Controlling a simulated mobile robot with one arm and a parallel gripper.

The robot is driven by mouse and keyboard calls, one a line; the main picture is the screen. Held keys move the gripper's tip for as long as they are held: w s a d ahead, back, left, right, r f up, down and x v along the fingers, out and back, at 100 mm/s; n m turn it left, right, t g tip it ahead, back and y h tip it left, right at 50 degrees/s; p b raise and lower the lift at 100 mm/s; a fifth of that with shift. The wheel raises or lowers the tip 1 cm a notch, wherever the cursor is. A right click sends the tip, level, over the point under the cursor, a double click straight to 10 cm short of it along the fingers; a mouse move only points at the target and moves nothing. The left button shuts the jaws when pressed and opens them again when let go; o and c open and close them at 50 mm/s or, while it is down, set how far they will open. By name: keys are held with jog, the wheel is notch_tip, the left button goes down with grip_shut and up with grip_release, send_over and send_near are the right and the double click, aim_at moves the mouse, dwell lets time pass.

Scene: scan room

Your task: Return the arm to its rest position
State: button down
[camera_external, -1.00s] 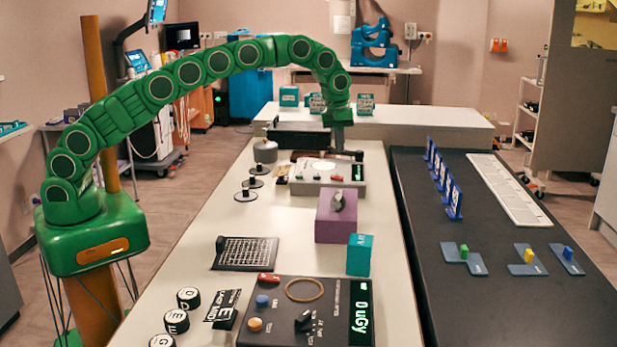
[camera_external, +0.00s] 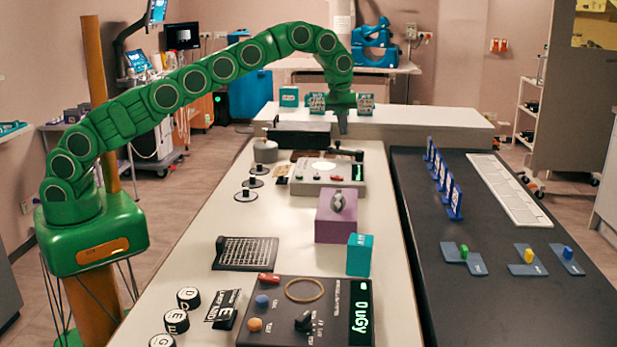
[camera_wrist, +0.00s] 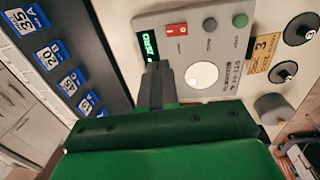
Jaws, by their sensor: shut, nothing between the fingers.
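My green arm arches from its base on the left over the white table in the external view. My gripper (camera_external: 343,126) points down above the far end of the table, near the far grey console (camera_external: 326,176). Its dark fingers are together and hold nothing. In the wrist view my gripper (camera_wrist: 158,82) appears as dark closed fingers in front of the grey console (camera_wrist: 190,30), which has a green display, a red switch and a round white dial. The gap between fingertips and console is hard to judge.
A purple box (camera_external: 336,222), a teal cube (camera_external: 360,254) and a dark control panel (camera_external: 284,325) stand nearer on the table. Weights with black knobs (camera_external: 246,195) stand at left. A black bench (camera_external: 475,215) with blue upright markers (camera_external: 455,200) runs along the right.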

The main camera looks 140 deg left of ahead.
dwell(0.5)
